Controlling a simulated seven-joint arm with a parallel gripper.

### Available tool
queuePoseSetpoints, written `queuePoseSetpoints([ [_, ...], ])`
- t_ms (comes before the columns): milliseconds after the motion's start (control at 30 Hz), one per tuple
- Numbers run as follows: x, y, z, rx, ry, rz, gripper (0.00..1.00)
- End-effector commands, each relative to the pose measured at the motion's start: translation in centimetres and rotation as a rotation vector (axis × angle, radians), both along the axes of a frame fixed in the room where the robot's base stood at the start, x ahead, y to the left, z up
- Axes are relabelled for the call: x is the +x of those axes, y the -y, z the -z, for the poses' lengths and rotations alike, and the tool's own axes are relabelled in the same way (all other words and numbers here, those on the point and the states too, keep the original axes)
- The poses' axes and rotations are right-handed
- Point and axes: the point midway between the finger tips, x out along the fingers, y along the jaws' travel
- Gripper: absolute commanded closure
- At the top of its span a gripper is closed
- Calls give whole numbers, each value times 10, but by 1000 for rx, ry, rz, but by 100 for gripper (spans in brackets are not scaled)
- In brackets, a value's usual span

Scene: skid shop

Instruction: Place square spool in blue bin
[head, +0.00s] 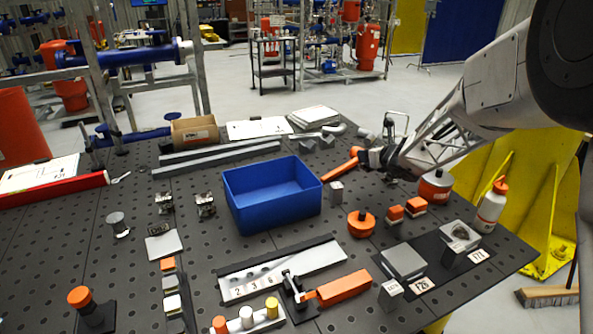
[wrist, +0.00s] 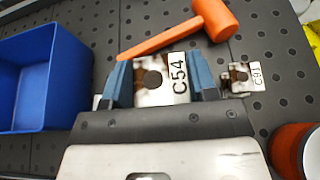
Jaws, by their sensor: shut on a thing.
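My gripper (wrist: 160,82) is shut on a square-faced metal piece with a dark round hole and a C54 label, which looks like the square spool (wrist: 150,92). Blue fingers grip it on two sides. In the head view my gripper (head: 372,160) is right of the blue bin, and the spool cannot be made out there. The blue bin (head: 277,214) stands open on the middle of the table, and its visible inside looks empty. In the wrist view the blue bin (wrist: 42,122) is at the left, apart from the gripper.
A small metal block labelled C91 (wrist: 243,78) is close to the right finger. An orange round part (head: 361,224) and a white bottle (head: 490,207) are to the right. Long grey bars (head: 215,160) lie behind the bin.

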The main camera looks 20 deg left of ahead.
Motion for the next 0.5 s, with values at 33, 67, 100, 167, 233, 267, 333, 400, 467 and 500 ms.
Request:
queuePoseSetpoints([
  [33, -3, -3, -2, 1, 2, -8, 81],
  [67, -6, -4, -3, 1, 3, -15, 81],
  [100, -10, -7, -5, 2, 5, -25, 81],
  [167, -18, -12, -7, 2, 8, -45, 81],
  [233, -29, -21, -12, 3, 13, -75, 81],
  [267, -36, -25, -14, 3, 16, -91, 81],
  [333, -52, -35, -19, 4, 20, -131, 81],
  [400, -71, -46, -25, 7, 25, -176, 81],
  [467, -89, -56, -30, 8, 28, -221, 81],
  [500, -102, -62, -33, 8, 31, -250, 81],
])
